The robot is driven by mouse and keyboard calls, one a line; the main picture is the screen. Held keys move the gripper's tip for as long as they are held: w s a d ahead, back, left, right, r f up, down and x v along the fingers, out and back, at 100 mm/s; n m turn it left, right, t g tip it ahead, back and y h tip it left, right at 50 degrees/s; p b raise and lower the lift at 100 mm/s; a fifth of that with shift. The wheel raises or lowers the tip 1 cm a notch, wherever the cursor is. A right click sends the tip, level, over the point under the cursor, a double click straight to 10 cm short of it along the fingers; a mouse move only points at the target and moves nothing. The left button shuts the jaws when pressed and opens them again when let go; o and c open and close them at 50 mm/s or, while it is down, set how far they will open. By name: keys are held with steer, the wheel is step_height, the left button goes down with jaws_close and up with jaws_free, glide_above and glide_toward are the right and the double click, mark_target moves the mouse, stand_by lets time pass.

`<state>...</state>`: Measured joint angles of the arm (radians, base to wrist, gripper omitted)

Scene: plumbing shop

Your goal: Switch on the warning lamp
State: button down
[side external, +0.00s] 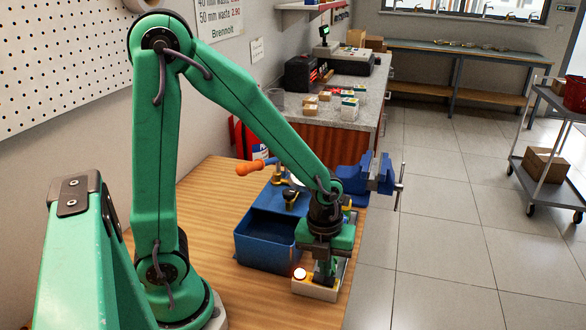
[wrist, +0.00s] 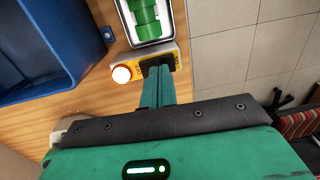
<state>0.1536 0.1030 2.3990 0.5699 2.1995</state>
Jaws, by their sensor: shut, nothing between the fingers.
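The warning lamp (side external: 299,273) is a small round dome on the front left of a pale switch box (side external: 313,291) on the wooden bench. It looks bright white with a reddish rim, as if lit, and shows the same in the wrist view (wrist: 121,74). Beside it, a yellow plate (wrist: 142,72) carries dark lettering at both ends, too small to read surely. A black switch part (wrist: 157,61) sits on the plate. My gripper (wrist: 158,72) is shut and empty, its fingertips at the black part and partly hiding it. In the side view my gripper (side external: 324,281) points down over the box.
A blue open box (side external: 265,245) stands just left of the switch box. A pale tray (wrist: 174,40) holding a green part adjoins the yellow plate. A blue vise (side external: 372,175) is at the bench's far corner. Floor lies beyond the bench's right edge.

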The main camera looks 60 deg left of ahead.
mark_target(331, 280)
step_height(331, 280, up, 13)
steer(key=w+d, duration=0.1)
stand_by(0.5)
steer(key=shift+r, duration=0.15)
steer(key=s+a+r+n+t, duration=0.2)
steer(key=s+n, duration=0.2)
steer(key=n, duration=0.9)
steer(key=s+a+r+n+t, duration=0.2)
steer(key=s+a+n, duration=0.1)
steer(key=n, duration=1.1)
steer(key=shift+s+a+r+t, duration=0.35)
steer(key=shift+s+t, duration=0.05)
steer(key=shift+s, duration=0.45)
